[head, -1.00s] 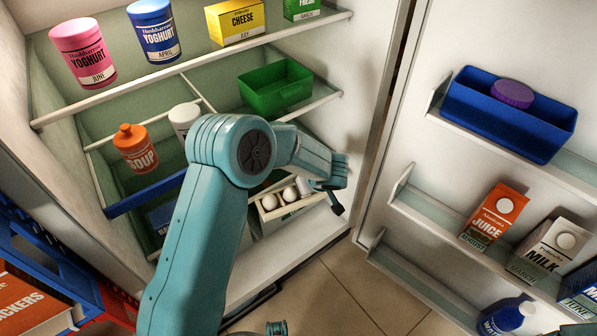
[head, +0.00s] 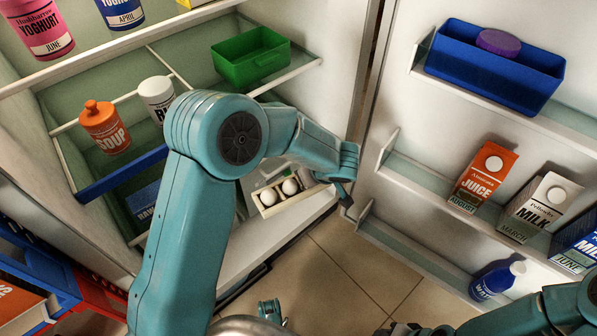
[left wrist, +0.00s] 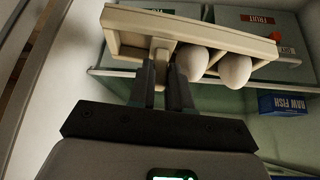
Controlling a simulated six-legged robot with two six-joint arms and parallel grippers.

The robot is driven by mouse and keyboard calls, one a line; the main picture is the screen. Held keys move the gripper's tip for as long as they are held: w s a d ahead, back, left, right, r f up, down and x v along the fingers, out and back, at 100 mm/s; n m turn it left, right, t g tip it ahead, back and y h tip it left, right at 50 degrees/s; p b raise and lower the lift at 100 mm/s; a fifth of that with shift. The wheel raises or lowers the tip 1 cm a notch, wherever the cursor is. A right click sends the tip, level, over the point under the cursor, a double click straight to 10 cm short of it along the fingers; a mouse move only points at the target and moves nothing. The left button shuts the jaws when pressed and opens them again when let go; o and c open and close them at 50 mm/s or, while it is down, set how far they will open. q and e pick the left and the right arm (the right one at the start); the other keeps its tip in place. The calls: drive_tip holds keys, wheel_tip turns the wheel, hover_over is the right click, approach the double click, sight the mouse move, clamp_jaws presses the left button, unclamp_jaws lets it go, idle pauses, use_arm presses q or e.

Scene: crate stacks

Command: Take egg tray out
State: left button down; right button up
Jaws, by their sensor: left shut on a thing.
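The cream egg tray (head: 287,203) holds white eggs and sits low at the front of the fridge opening in the head view. In the left wrist view the tray (left wrist: 215,33) spans the top, with two eggs showing in its cells. My left gripper (left wrist: 166,78) is shut on a post of the tray, and the tray looks tilted there. In the head view my left gripper (head: 345,192) is at the tray's right end, its jaws partly hidden. My right arm shows at the lower right; its gripper is too cut off to judge.
The open door at right holds a blue bin (head: 492,80), a juice carton (head: 483,178) and milk (head: 535,208). The tiled floor (head: 345,265) between is clear.

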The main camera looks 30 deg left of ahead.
use_arm(q)
drive_tip(key=s+d+b, duration=0.3)
drive_tip(key=d, duration=0.4)
drive_tip(key=s+d+b, duration=0.3)
drive_tip(key=d, duration=0.4)
drive_tip(key=shift+d+b, duration=0.35)
drive_tip(key=shift+d, duration=0.05)
use_arm(e)
wheel_tip(320, 180, down, 7)
drive_tip(key=w+d+t, duration=0.1)
drive_tip(key=w, duration=0.1)
drive_tip(key=shift+w+d, duration=0.2)
drive_tip(key=shift+w, duration=0.1)
use_arm(q)
drive_tip(key=shift+r, duration=0.1)
